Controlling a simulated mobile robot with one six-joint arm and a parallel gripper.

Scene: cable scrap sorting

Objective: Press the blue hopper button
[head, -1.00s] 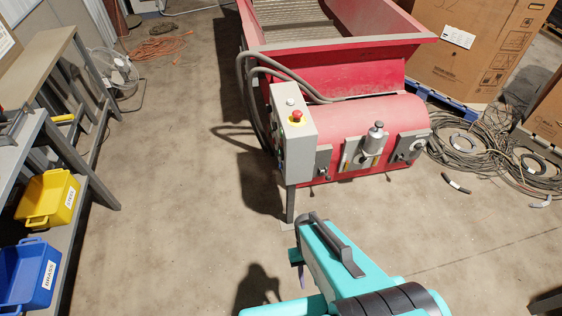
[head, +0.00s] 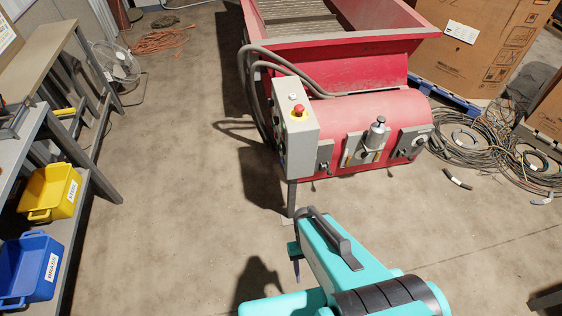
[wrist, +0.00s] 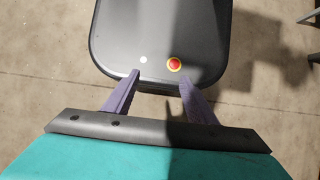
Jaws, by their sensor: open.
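The grey control box (head: 301,136) stands on a post at the near left corner of the red hopper machine (head: 355,110). A red mushroom button (head: 298,109) on a yellow base and a pale round part sit on its top. Small controls show on its left side at a steep angle, and I cannot make out a blue button among them. My gripper (wrist: 160,74) is open and empty in the wrist view, with its two purple fingers apart. In the head view it is mostly hidden by my teal arm, in front of and below the box, apart from it.
Grey hoses (head: 262,62) loop behind the box. A yellow bin (head: 67,202) and a blue bin (head: 22,284) sit on a shelf at the left. Cable coils (head: 465,150) lie at the right. The floor between shelf and machine is clear.

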